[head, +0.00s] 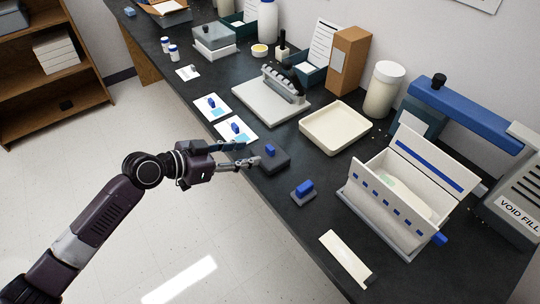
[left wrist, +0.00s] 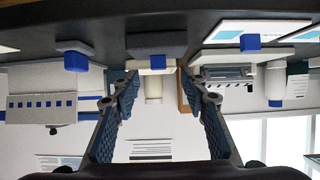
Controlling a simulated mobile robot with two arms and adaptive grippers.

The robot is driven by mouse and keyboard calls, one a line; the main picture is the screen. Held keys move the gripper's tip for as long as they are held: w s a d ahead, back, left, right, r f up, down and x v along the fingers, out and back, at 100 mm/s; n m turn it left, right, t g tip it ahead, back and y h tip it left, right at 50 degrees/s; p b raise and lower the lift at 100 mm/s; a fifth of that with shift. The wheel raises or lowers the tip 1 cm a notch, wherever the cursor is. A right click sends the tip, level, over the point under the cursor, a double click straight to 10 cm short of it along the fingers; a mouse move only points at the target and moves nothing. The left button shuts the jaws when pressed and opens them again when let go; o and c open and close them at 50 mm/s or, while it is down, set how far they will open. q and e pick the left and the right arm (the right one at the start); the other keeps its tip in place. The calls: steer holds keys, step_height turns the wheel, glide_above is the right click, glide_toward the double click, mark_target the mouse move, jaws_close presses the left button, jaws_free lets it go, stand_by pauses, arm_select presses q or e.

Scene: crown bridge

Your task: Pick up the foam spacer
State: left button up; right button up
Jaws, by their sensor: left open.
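Two dark grey blocks with blue grips lie near the table's front edge; I cannot tell for sure which is the foam spacer. The larger flat block (head: 274,162) is just right of my left gripper's fingertips; its blue grip (left wrist: 158,62) shows between the fingers in the left wrist view. The smaller block (head: 303,194) lies further right, and its blue grip (left wrist: 75,61) is left of the fingers in the upside-down wrist view. My left gripper (head: 248,154) is open and empty, beside the larger block. My right gripper is not in view.
A cream tray (head: 336,127) stands behind the blocks. An open white box (head: 390,200) with blue marks is to the right. Cards with blue-gripped pieces (head: 236,130) lie left. A white strip (head: 346,258) lies at the front right. Bare tabletop surrounds the smaller block.

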mark_target(268, 149)
arm_select(q)
steer(key=shift+w+d, duration=0.25)
steer(key=shift+w, duration=0.1)
steer(key=p+x, duration=0.2)
steer(key=x, duration=0.4)
steer(key=shift+s+d+r, duration=0.1)
steer(key=shift+s+d, duration=0.05)
steer(key=shift+d, duration=0.1)
steer(key=shift+w+d+f, duration=0.25)
steer(key=shift+d+f, duration=0.05)
jaws_close()
